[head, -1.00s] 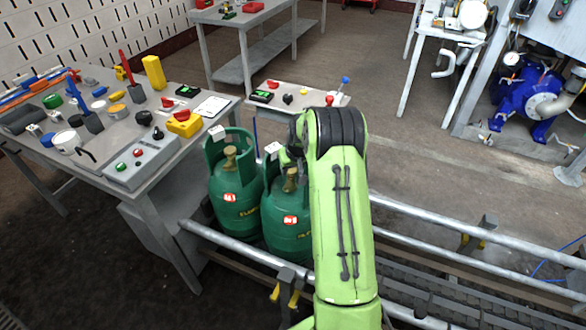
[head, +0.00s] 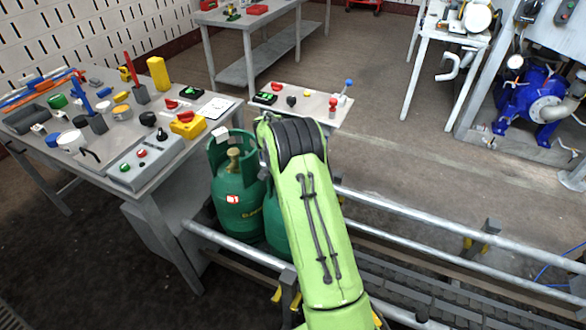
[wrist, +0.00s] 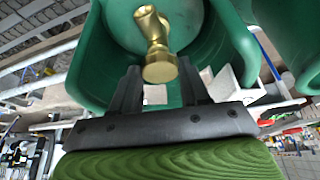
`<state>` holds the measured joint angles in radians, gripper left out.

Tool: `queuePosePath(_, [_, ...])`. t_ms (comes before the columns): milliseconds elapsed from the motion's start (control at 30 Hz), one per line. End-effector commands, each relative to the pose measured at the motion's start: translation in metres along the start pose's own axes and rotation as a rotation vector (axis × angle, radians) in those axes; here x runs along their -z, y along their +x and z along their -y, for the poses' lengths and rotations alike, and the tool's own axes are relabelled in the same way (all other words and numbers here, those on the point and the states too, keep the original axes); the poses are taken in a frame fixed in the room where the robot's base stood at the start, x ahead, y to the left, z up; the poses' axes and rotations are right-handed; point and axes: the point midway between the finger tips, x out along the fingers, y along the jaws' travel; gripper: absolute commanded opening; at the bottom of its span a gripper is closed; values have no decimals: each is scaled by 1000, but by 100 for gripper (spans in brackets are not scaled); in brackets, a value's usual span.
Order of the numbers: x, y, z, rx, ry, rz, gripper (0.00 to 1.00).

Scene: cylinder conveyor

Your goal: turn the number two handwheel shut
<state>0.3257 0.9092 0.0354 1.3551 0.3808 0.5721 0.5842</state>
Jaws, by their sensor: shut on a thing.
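Two green gas cylinders stand side by side between the rails in the head view. The left cylinder (head: 238,198) shows its brass valve (head: 234,160) and a red-and-white label, too small to read surely. The right cylinder (head: 277,233) is mostly hidden behind my arm. In the wrist view, my gripper (wrist: 160,74) has its two dark fingers on either side of a brass handwheel (wrist: 159,67), shut on it. The handwheel sits on a brass valve inside the green collar (wrist: 92,62) of a cylinder. My gripper is hidden in the head view.
Another green cylinder collar (wrist: 295,35) is close by at the upper right of the wrist view. Metal rails (head: 430,227) run along the cylinders. A cluttered workbench (head: 172,240) stands at left, and a small table (head: 318,112) behind.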

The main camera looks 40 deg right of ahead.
Motion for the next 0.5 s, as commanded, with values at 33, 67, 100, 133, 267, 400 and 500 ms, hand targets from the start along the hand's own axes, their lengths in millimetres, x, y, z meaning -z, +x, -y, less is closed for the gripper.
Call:
queuePosePath(33, [0,0,1,-9,21,0,15])
queuePosePath(67, [0,0,1,-14,34,-1,15])
queuePosePath(100, [0,0,1,-19,49,-1,15])
queuePosePath(133, [0,-1,2,-23,59,-1,15])
queuePosePath(267, [0,0,2,-38,92,0,15])
queuePosePath(400, [0,0,2,-45,111,0,15])
queuePosePath(500, [0,0,2,-47,116,1,15])
